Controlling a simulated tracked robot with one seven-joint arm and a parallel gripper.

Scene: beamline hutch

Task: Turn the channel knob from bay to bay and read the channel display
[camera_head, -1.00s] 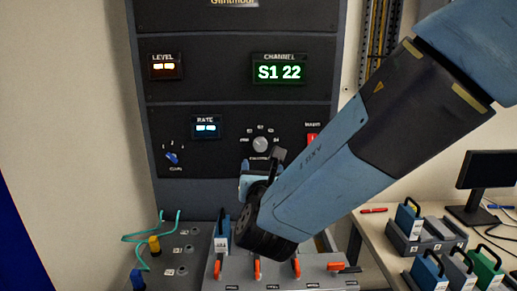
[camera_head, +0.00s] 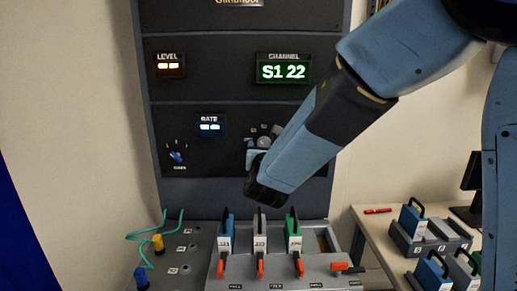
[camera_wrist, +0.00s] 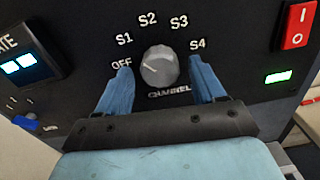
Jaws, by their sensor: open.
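The grey channel knob (camera_wrist: 159,66) sits on the dark panel in the wrist view, under the marks OFF, S1, S2, S3 and S4. A pale line on its face points left, roughly toward OFF. My gripper (camera_wrist: 166,84) is open, with one blue finger on each side of the knob and visible gaps to it. In the head view the knob (camera_head: 264,142) shows just beyond my gripper (camera_head: 257,150). The channel display (camera_head: 283,69) reads "S1 22" in bright white-green characters.
Blue (camera_head: 226,234), white (camera_head: 260,232) and green (camera_head: 293,232) modules stand in the bays below, with orange levers before them. A red switch (camera_wrist: 298,25) is right of the knob. A side table (camera_head: 372,228) holds a tray of modules (camera_head: 428,238).

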